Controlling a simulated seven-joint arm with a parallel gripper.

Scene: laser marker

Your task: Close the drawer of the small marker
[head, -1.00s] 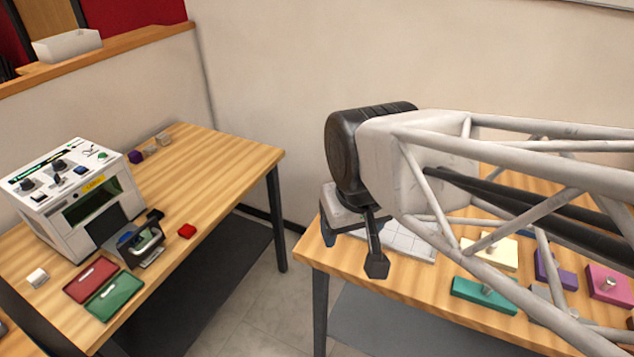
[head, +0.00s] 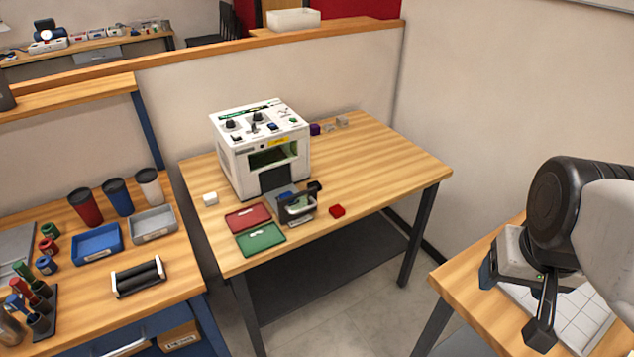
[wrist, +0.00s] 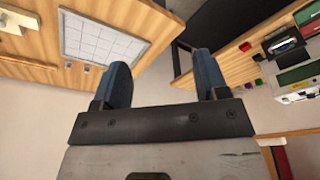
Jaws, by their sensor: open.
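The small marker (head: 262,150) is a white box-shaped machine with knobs on top, standing on the middle table. Its drawer (head: 290,203), grey with a dark handle frame, appears to stick out at the front, pulled open. In the wrist view the marker (wrist: 297,82) shows at the right edge. My gripper (wrist: 162,78) is open, with two blue fingers apart and nothing between them. In the head view it is at the right, over the right table, far from the drawer and mostly hidden by my wrist.
A red tray (head: 248,216), a green tray (head: 261,239) and a red block (head: 337,211) lie near the drawer. A white block (head: 210,199) is left of the marker. The left table holds cups and bins. A floor gap separates the middle and right tables.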

